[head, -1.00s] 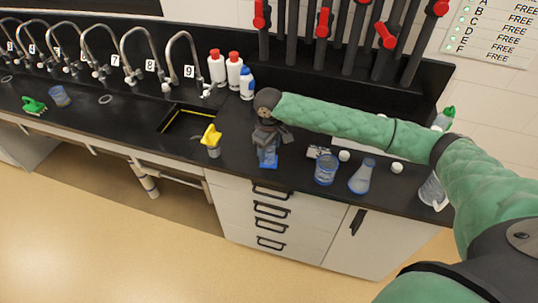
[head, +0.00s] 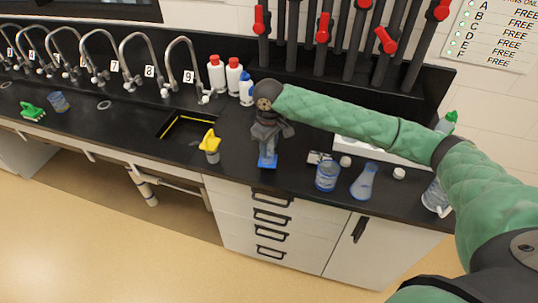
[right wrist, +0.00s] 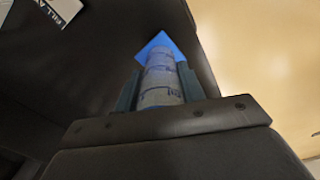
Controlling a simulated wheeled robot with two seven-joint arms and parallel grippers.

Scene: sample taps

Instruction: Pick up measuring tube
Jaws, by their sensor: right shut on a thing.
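The measuring tube is a clear, marked cylinder with a blue base. In the head view its blue base (head: 267,161) shows near the counter's front edge, below my right gripper (head: 268,145). The right wrist view shows the tube (right wrist: 160,80) between the two fingers of my right gripper (right wrist: 158,92), which is shut on it. The base lies beyond the fingertips. The tube looks about upright; in the head view the gripper hides its upper part. I cannot tell for sure whether its base is clear of the counter. My left gripper is not in view.
A beaker (head: 327,177) and a conical flask (head: 365,182) stand to the right on the black counter. A yellow-topped container (head: 210,143) is at left, near the sink (head: 182,125). Bottles (head: 234,75) stand behind. Black counter between tube and sink is mostly bare.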

